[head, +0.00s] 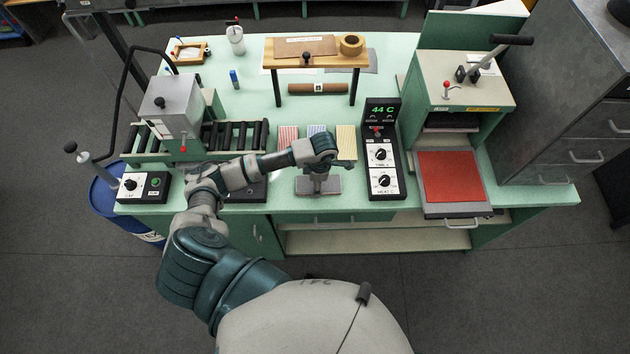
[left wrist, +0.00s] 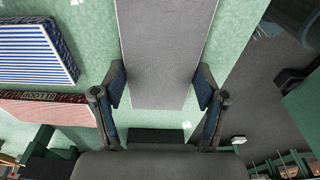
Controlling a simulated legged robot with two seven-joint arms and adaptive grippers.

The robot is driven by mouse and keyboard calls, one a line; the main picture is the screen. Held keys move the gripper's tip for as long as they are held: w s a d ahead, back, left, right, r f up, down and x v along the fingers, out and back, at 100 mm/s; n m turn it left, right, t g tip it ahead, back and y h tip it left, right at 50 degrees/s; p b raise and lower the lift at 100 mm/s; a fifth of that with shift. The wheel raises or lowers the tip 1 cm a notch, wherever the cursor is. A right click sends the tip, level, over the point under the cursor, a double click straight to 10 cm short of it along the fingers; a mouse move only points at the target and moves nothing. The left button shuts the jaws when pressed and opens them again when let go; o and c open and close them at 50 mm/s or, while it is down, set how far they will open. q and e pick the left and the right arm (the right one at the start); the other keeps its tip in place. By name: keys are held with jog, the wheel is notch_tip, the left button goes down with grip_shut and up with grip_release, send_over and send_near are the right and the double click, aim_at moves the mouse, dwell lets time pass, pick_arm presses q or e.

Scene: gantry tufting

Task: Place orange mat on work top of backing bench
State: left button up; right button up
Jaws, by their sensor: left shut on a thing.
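A flat red-orange mat (head: 450,177) lies on the pulled-out tray of the green press at the right of the bench. The pale green bench top (head: 258,85) lies around it. My left gripper (head: 318,183) points down near the front edge of the bench, well left of this mat. In the left wrist view its fingers (left wrist: 161,88) are shut on the long edges of a flat grey slab (left wrist: 165,45). The slab (head: 333,186) also shows under the gripper in the head view. Its middle is hidden there. My right gripper is out of view.
Red (head: 287,133), blue and yellow (head: 346,140) striped pieces lie just behind my left gripper. A control box (head: 382,150) reading 44 C stands between it and the press (head: 460,85). A roller machine (head: 180,110) stands at left, and a wooden stand (head: 317,60) at the back.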

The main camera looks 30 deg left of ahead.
pick_arm(q)
jog(key=o, duration=0.9)
jog(key=shift+f, duration=0.15)
jog(key=shift+c, duration=0.2)
jog(key=o, duration=0.4)
jog(key=shift+a, duration=0.25)
